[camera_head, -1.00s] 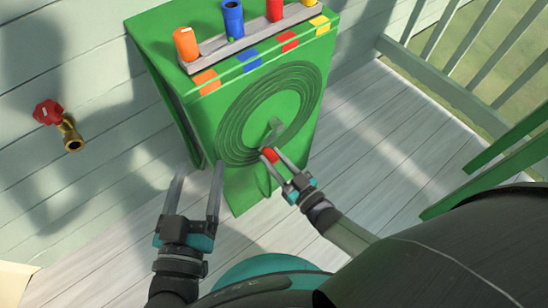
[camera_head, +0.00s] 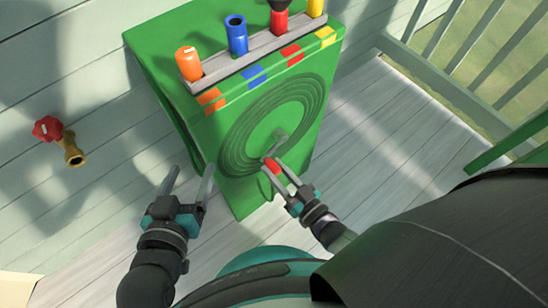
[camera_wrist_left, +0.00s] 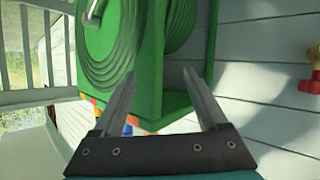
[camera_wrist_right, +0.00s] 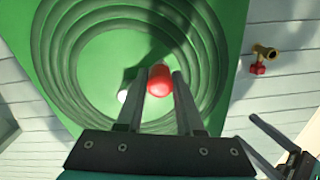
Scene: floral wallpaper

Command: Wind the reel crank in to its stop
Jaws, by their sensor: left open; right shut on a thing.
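The green hose reel (camera_head: 240,160) stands on the deck, with ringed grooves on its front. My right gripper (camera_head: 274,167) is shut on the red knob; in the right wrist view the knob (camera_wrist_right: 160,80) shows between the fingers. My left gripper (camera_head: 190,182) is open and empty, left of the reel's lower front. In the left wrist view the reel (camera_wrist_left: 150,70) lies beyond its spread fingers (camera_wrist_left: 160,82).
A grey rack (camera_head: 225,72) on top of the reel holds orange (camera_head: 187,62), blue (camera_head: 237,35), red (camera_head: 280,20) and yellow (camera_head: 316,8) pieces. A brass tap with a red handle (camera_head: 47,129) is on the wall at left. A railing (camera_head: 460,90) stands at right.

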